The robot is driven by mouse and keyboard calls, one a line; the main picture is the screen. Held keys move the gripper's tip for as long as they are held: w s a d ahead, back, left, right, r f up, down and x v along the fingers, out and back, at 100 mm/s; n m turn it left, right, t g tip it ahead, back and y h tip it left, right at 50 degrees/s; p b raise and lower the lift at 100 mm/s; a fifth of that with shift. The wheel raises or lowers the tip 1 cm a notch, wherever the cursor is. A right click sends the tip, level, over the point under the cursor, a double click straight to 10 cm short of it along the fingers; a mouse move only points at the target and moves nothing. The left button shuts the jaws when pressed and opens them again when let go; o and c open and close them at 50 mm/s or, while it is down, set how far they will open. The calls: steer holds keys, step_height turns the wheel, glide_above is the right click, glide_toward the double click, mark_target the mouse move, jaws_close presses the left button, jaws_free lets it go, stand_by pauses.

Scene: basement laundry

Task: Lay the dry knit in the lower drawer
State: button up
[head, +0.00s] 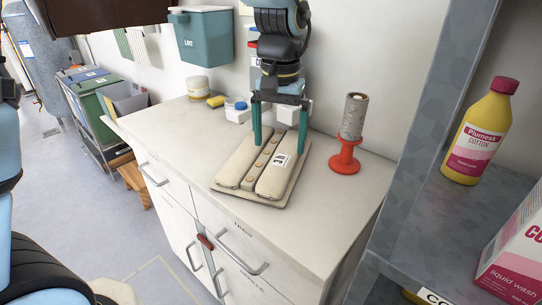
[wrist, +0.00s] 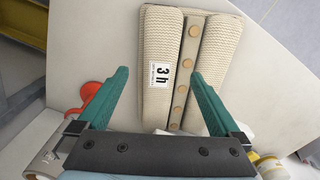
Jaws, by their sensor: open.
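The knit (head: 240,158) is a folded cream ribbed cardigan with tan buttons and a white tag reading "3 h". It lies flat on the white counter and also shows in the wrist view (wrist: 165,35). My gripper (head: 279,147) is open and empty over its back part, fingers pointing down. In the wrist view my gripper (wrist: 160,74) has its left finger beside the knit and its right finger overlapping the knit's right half. I cannot tell whether they touch it. The cabinet front below has a drawer (head: 222,220) with a bar handle; the lower front (head: 250,290) is partly cut off. Both look shut.
A grey roll on a red stand (head: 345,157) is right of the knit. Small tubs and a yellow sponge (head: 216,101) sit at the back, under a teal lint bin (head: 205,38). A grey shelf with a yellow bottle (head: 480,135) bounds the right. The counter's front left is clear.

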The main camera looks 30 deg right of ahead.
mark_target(278, 167)
steer(key=shift+a+f+p, duration=0.1)
steer(key=shift+f+p, duration=0.75)
steer(key=shift+f, duration=2.75)
steer(key=shift+c, duration=0.2)
jaws_close()
